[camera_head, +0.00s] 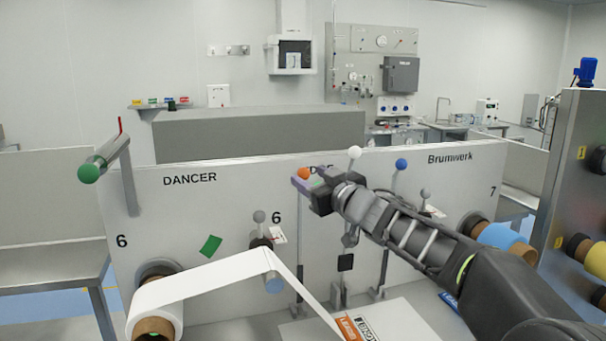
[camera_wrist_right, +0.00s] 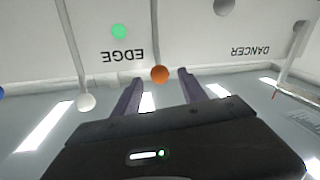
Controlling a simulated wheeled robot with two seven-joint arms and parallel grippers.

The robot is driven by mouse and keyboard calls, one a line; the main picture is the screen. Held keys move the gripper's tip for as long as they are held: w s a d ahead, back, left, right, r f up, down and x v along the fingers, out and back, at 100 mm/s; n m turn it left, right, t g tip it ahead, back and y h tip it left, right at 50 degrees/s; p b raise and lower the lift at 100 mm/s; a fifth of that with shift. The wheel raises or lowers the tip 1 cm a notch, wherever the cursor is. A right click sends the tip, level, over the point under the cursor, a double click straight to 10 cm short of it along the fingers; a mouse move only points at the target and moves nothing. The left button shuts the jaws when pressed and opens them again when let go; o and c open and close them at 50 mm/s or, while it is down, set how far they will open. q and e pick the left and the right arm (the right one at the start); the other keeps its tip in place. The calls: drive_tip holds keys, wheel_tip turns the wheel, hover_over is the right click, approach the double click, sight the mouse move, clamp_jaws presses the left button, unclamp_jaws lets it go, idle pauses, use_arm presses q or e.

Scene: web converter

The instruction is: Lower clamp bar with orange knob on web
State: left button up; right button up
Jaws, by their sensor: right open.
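The orange knob (camera_head: 303,173) stands high in front of the white machine panel, near the word partly hidden behind my right gripper (camera_head: 304,182). In the right wrist view the orange knob (camera_wrist_right: 159,74) shows between the two spread fingers of my right gripper (camera_wrist_right: 158,83), close to their tips. I see no clear contact; the jaws are open. The white web (camera_head: 225,280) runs from a roll at lower left over a small roller and down to the right. The clamp bar itself cannot be made out clearly. My left gripper is out of view.
A white knob (camera_head: 354,152) and a blue knob (camera_head: 401,164) stand on rods right of the orange one. A grey knob (camera_head: 259,216) stands above the web. Yellow and blue rolls are at right.

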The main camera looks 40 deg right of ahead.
sight(307, 175)
drive_tip(key=w, duration=0.4)
drive_tip(key=shift+d, duration=0.3)
drive_tip(key=shift+c, duration=0.5)
clamp_jaws()
idle(0.6)
